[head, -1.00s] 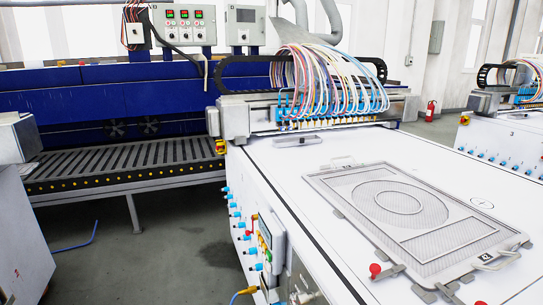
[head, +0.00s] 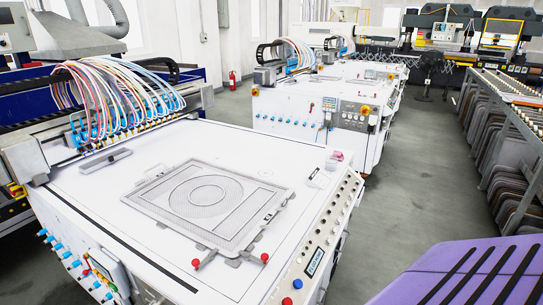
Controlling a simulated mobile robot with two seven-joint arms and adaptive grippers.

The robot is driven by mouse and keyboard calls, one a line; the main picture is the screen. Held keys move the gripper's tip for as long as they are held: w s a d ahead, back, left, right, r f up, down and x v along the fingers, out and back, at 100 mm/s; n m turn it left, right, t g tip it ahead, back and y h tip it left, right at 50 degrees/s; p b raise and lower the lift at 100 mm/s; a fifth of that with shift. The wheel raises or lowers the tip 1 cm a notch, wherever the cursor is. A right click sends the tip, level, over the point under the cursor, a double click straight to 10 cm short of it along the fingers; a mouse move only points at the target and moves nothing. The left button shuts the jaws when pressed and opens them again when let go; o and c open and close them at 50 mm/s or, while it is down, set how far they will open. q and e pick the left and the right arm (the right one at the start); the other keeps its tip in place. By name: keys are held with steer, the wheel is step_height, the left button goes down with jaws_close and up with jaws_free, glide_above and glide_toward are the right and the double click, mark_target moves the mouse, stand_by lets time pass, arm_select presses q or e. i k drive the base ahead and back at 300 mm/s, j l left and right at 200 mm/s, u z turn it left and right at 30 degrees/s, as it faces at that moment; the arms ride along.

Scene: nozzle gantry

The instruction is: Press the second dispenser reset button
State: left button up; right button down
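No button is visibly labelled as the second dispenser reset button. Neither of my grippers is in view.
A framed mesh plate (head: 212,199) lies on the near machine's top, below a nozzle gantry (head: 105,125) with many coloured hoses. A grey floor aisle (head: 400,190) runs along the right. A purple slatted thing (head: 460,270) fills the bottom right. Racks (head: 510,125) stand beyond it.

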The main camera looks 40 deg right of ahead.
mark_target(298, 284)
steer(key=z, duration=1.65)
steer(key=j+z, duration=0.2)
steer(key=j, duration=0.25)
steer(key=k, duration=0.05)
